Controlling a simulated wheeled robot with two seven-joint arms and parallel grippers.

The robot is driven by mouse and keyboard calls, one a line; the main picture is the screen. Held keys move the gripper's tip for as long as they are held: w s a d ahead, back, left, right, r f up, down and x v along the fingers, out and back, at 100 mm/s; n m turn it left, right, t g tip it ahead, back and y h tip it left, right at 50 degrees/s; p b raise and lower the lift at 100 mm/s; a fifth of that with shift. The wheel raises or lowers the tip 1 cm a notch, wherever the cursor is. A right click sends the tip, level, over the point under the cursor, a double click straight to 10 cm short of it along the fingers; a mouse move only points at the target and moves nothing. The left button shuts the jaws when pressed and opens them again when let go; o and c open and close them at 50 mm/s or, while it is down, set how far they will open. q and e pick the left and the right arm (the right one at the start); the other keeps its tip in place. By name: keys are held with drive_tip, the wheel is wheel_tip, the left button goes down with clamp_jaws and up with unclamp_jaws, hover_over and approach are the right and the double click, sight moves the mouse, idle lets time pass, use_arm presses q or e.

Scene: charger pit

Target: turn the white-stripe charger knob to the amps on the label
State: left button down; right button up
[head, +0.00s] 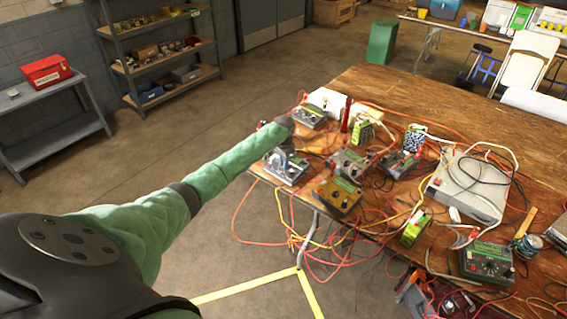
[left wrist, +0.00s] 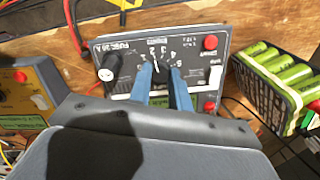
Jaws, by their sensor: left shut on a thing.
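The charger (left wrist: 205,62) is a grey box with a dark face, upside down in the left wrist view; in the head view it is the grey charger (head: 287,174) at the table's left edge. My left gripper (left wrist: 163,72), also in the head view (head: 285,153), is shut on the charger knob at the dial. The fingers hide most of the knob; a thin white line shows between them, near the dial numbers. A second, black knob with a white end (left wrist: 108,68) stands beside the dial. Print resembling "FUSE 20A" is on the face. My right gripper is not in view.
An amber charger (left wrist: 20,92) stands close on the left, and a green battery pack (left wrist: 282,75) on the right in the left wrist view. Other chargers, a large grey unit (head: 470,187) and many loose cables crowd the table (head: 385,90). Its far part is clearer.

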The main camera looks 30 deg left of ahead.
use_arm(q)
drive_tip(key=shift+m, duration=0.4)
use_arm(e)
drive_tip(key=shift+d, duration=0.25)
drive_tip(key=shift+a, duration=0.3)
use_arm(q)
drive_tip(key=c, duration=1.3)
unclamp_jaws()
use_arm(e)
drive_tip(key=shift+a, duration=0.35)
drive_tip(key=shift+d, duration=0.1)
use_arm(q)
drive_tip(key=shift+r, duration=0.25)
wheel_tip(320, 180, up, 6)
drive_tip(key=b, duration=0.2)
drive_tip(key=shift+s+d+r+b, duration=0.15)
drive_tip(key=shift+r+b, duration=0.1)
drive_tip(key=shift+b, duration=0.15)
drive_tip(key=shift+r, duration=0.45)
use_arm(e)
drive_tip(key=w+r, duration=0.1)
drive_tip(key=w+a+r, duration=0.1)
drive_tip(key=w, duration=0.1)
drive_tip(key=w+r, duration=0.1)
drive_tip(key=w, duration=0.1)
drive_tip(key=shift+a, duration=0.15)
